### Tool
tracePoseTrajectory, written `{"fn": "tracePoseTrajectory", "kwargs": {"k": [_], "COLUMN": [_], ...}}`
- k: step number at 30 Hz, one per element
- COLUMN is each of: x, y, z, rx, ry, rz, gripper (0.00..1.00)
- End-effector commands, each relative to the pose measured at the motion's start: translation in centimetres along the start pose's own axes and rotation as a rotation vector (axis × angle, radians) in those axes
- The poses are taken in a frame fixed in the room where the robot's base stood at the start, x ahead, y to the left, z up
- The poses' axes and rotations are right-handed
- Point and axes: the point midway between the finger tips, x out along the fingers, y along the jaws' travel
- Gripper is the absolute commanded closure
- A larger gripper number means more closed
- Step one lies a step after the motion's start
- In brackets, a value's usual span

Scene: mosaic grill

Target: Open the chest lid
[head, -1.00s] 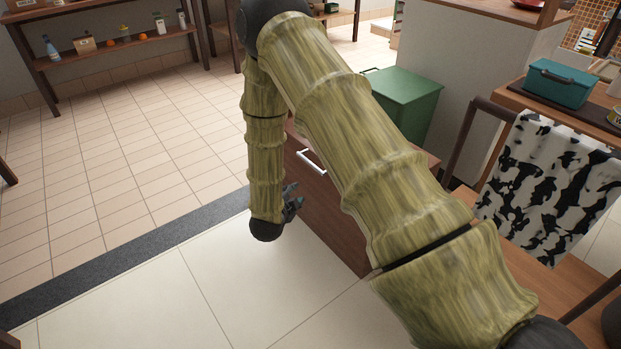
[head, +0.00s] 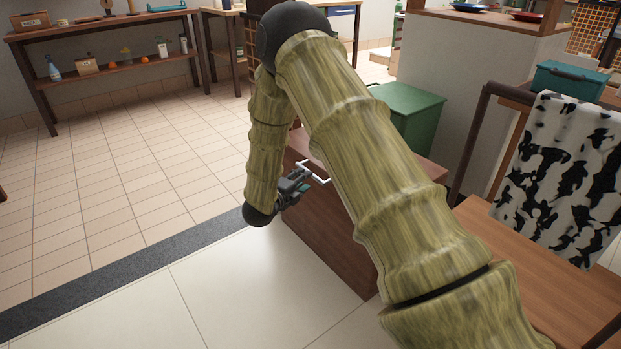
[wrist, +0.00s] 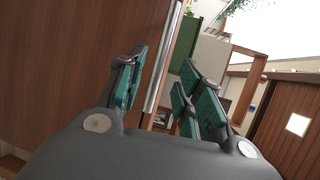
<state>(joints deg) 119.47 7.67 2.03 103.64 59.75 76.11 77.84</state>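The chest (head: 335,235) is a brown wooden box, partly hidden behind my arm in the head view. Its top (head: 425,170) looks closed. A pale bar handle (head: 318,172) sticks out from its front near the top edge. My gripper (head: 302,184) is beside the handle. In the wrist view my gripper (wrist: 163,92) is open, with teal finger pads apart. The silver handle bar (wrist: 167,55) shows in the gap between the fingers, closer to the left finger. The brown chest front (wrist: 75,65) fills the left of that view. I cannot tell whether the fingers touch the handle.
A green bin (head: 410,115) stands behind the chest. A wooden bench (head: 500,255) and a rail with a cow-patterned cloth (head: 560,175) are at the right. Shelves (head: 110,65) stand along the back left wall. The tiled floor (head: 130,180) at the left is clear.

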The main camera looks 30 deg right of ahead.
Motion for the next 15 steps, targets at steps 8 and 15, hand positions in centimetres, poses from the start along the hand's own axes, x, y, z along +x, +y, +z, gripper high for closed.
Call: {"fn": "tracePoseTrajectory", "kwargs": {"k": [8, 15], "x": [4.3, 6.2], "y": [0.2, 0.1], "z": [0.0, 0.1], "rx": [0.001, -0.001], "ry": [0.0, -0.002], "rz": [0.0, 0.0], "gripper": [0.65, 0.65]}}
